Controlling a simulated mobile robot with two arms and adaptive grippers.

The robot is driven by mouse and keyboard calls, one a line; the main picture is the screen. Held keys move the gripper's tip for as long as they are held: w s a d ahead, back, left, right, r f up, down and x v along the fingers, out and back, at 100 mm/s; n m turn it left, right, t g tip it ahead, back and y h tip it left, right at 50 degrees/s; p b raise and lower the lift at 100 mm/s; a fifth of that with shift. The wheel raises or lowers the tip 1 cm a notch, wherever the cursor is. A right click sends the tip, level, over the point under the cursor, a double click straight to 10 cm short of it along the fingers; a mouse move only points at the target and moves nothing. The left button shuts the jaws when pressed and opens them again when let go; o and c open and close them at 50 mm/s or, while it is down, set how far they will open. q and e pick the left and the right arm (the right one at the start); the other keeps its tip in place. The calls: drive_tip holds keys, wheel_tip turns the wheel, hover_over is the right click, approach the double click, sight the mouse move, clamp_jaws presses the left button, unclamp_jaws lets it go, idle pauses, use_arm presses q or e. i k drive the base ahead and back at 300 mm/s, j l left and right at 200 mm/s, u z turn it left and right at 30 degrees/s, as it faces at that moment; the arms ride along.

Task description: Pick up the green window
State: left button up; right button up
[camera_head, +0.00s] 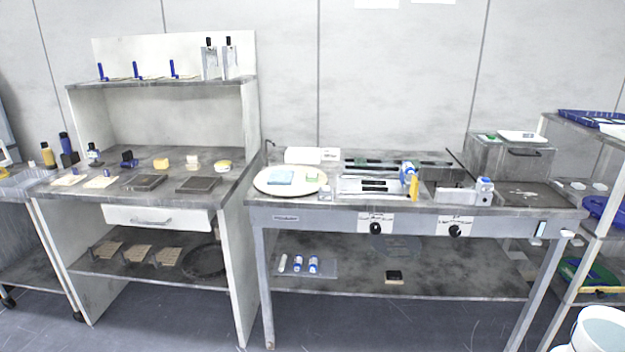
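No object can be clearly identified as the green window at this size. A small dark green piece (361,162) lies toward the back of the right bench, near a dark slotted strip. Another small green patch (489,137) is on top of the grey box at the back right. Neither of my grippers is in view.
The left bench (225,190) carries dark plates, yellow blocks and bottles. A rack with blue trays (590,118) and a white bucket (600,330) stand at right. Floor in front shows clear.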

sight(311, 177)
drive_tip(key=i+l, duration=0.1)
drive_tip(key=i, duration=0.5)
drive_tip(key=i+l, duration=0.1)
drive_tip(key=i, duration=0.5)
